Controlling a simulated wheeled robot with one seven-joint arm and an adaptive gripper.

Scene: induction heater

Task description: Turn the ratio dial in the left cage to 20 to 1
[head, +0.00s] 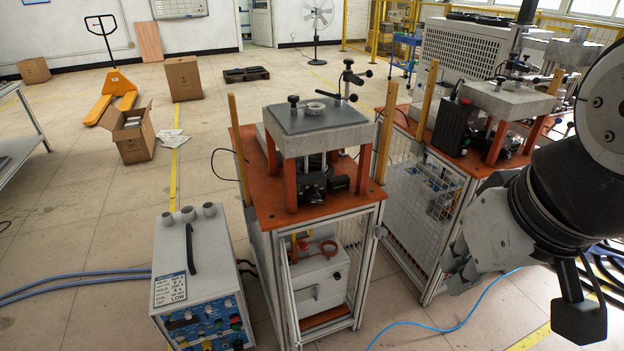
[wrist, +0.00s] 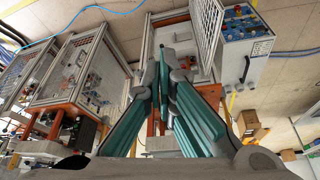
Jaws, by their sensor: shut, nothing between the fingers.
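The left cage (head: 372,250) is a metal frame under an orange tabletop, in the middle of the head view. A light grey box (head: 320,282) with a copper coil on top stands inside it. Small dark fittings show on the box, but I cannot tell which is the ratio dial or read its setting. My gripper (head: 458,268) is to the right of the left cage, apart from it. In the wrist view, my gripper (wrist: 164,58) has its teal fingers together and empty. The fingers partly hide the left cage (wrist: 150,45) there.
A control unit (head: 192,270) with a blue panel stands left of the left cage. Another mesh cage (head: 425,195) stands to the right. A blue cable (head: 440,328) lies on the floor in front. A pallet jack (head: 112,85) and cardboard boxes (head: 183,78) are farther back.

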